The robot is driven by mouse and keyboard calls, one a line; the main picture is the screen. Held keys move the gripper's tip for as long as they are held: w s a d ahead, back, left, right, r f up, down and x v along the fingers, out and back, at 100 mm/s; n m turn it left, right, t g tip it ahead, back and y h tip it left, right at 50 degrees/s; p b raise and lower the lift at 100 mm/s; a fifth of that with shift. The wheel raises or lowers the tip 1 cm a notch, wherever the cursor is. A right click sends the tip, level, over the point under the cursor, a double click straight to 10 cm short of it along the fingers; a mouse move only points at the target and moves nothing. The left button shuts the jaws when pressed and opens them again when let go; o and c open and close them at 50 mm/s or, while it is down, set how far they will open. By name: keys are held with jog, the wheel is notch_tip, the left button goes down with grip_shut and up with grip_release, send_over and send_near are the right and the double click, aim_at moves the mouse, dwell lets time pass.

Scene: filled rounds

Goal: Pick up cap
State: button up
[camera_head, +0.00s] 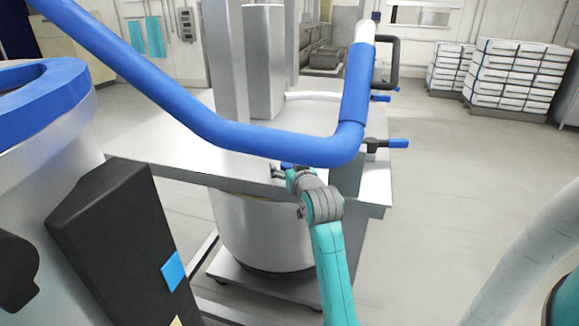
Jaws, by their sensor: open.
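My teal and grey arm reaches up from the bottom middle towards the metal table. My gripper (276,171) is small and dark at its far end, by the table's front edge and just under the blue pipe. It is open, and I see nothing held in it. A small blue patch shows right beside the gripper, but I cannot tell whether it is a cap or part of something else. No cap can be made out for certain; the pipe and my arm hide part of the table there.
A thick blue pipe (285,145) bends across above the table (175,150). A metal drum (260,235) stands below it. Blue-handled valves (388,144) stick out at the right. A black box (115,235) stands at the left. Stacked white cartons (515,75) stand far right; the floor between is clear.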

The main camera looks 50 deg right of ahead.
jog(key=shift+w+d, duration=0.1)
jog(key=c, duration=1.1)
jog(key=shift+o, duration=0.2)
